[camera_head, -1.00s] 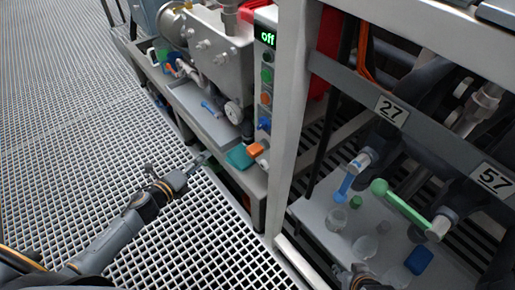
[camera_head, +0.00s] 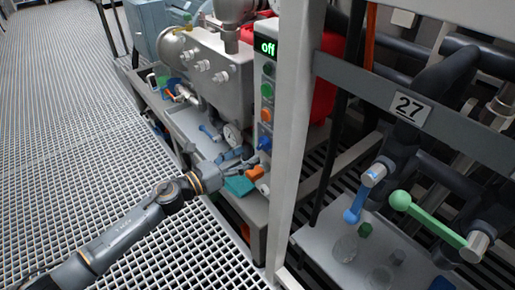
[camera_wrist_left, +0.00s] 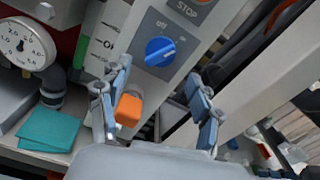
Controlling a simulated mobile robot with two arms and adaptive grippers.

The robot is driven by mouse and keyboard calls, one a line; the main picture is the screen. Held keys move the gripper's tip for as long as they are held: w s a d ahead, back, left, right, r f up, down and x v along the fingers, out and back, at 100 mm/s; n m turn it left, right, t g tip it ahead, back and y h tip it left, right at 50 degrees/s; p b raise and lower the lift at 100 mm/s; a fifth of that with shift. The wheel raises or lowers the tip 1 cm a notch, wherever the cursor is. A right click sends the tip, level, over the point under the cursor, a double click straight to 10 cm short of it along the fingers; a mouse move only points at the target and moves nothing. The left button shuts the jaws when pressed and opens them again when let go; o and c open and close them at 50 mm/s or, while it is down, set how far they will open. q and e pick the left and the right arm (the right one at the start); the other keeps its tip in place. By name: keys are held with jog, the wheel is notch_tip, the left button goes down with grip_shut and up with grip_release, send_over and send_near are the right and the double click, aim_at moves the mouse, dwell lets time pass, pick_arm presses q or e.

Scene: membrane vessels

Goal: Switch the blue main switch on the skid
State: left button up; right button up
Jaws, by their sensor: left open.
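The blue main switch (camera_head: 265,143) is a round knob low on the grey control panel, under an orange button. In the left wrist view the blue switch (camera_wrist_left: 160,51) is close up, with "off" printed at its upper left and its white mark slanted. My left gripper (camera_head: 247,160) is open in front of the panel's lower part. My right gripper is not seen.
A gauge (camera_head: 232,134) is left of the panel. A white post (camera_head: 297,120) stands close on the right. Pipes with lever valves are farther right.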

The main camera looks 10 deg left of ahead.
aim_at(259, 148)
pick_arm(q)
jog(key=x, duration=0.5)
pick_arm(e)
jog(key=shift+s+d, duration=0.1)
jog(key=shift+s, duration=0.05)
